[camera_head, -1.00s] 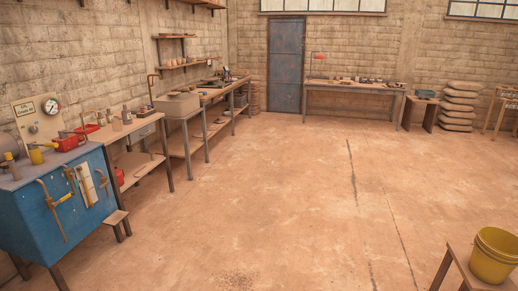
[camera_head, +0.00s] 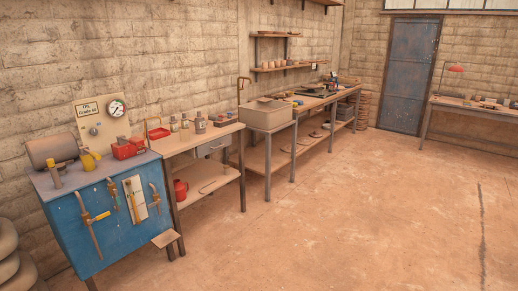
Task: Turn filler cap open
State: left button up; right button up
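A blue cabinet (camera_head: 88,238) with a grey top stands at the left, against the brick wall. A grey horizontal cylinder (camera_head: 52,149) sits at the back of its top. A short upright piece with a yellowish top (camera_head: 55,170) stands in front of the cylinder; I cannot tell whether this is the filler cap. A yellow jug-like item (camera_head: 89,161) and a red box (camera_head: 127,149) are beside it. Neither of my grippers is in view.
Pipes with yellow handles (camera_head: 97,216) are on the cabinet front. A small step (camera_head: 165,239) juts out at its right foot. A wooden bench (camera_head: 205,138) with bottles adjoins it, with a red can (camera_head: 180,189) below. The floor (camera_head: 330,235) ahead is clear.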

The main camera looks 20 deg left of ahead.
aim_at(60, 167)
jog(key=i+j+u, duration=0.2)
jog(key=i+u, duration=0.25)
jog(key=i+j+u, duration=0.1)
jog(key=i+u, duration=0.8)
jog(key=k+l, duration=0.05)
jog(key=k, duration=0.05)
